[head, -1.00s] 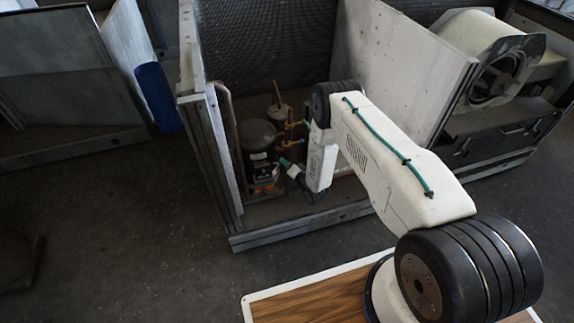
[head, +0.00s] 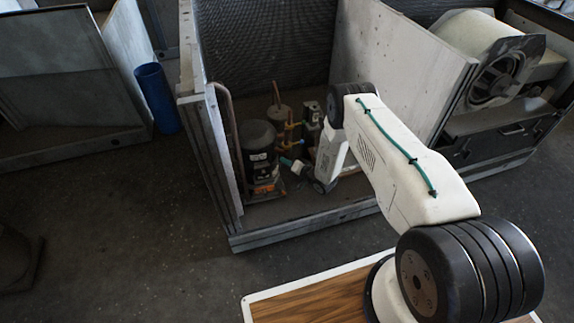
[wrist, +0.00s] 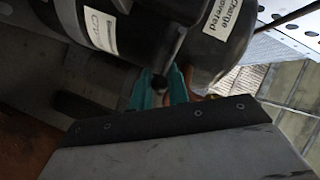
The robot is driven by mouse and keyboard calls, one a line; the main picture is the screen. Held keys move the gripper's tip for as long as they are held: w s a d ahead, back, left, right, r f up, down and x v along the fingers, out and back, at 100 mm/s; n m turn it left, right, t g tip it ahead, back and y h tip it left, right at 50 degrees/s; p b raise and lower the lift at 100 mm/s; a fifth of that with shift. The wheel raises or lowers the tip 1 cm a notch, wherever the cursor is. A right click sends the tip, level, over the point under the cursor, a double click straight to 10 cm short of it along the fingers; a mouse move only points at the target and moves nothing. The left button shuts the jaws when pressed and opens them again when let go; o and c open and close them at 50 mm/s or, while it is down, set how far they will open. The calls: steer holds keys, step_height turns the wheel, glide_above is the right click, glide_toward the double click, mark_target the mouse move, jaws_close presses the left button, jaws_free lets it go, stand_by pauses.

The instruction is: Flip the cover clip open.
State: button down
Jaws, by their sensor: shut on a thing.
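In the head view a black compressor (head: 259,145) stands inside the open metal housing. My gripper (head: 287,163), with teal fingers, reaches in from the right, low beside it. In the wrist view a dark rounded body with white labels (wrist: 100,30) fills the top. A narrow grey bar, which looks like the cover clip (wrist: 177,43), runs down it toward my fingers. The teal fingertips (wrist: 160,80) are closed around a small dark end there. The exact grip is shadowed, and the clip is too small to make out in the head view.
Grey housing walls (head: 405,65) stand left and right of the compressor, and a low front rail (head: 300,222) crosses below. Copper pipes (head: 290,128) rise close behind my gripper. A blue cylinder (head: 157,97) and a blower (head: 500,75) stand outside this bay.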

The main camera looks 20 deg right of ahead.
steer(key=shift+w+n+g+y, duration=0.5)
steer(key=shift+n+g+y, duration=0.2)
steer(key=shift+n+y, duration=0.35)
steer(key=c, duration=1.4)
jaws_free()
steer(key=shift+s+d, duration=0.1)
steer(key=v, duration=0.7)
steer(key=shift+s+d+r, duration=0.1)
steer(key=shift+s+d, duration=0.05)
steer(key=shift+s, duration=0.05)
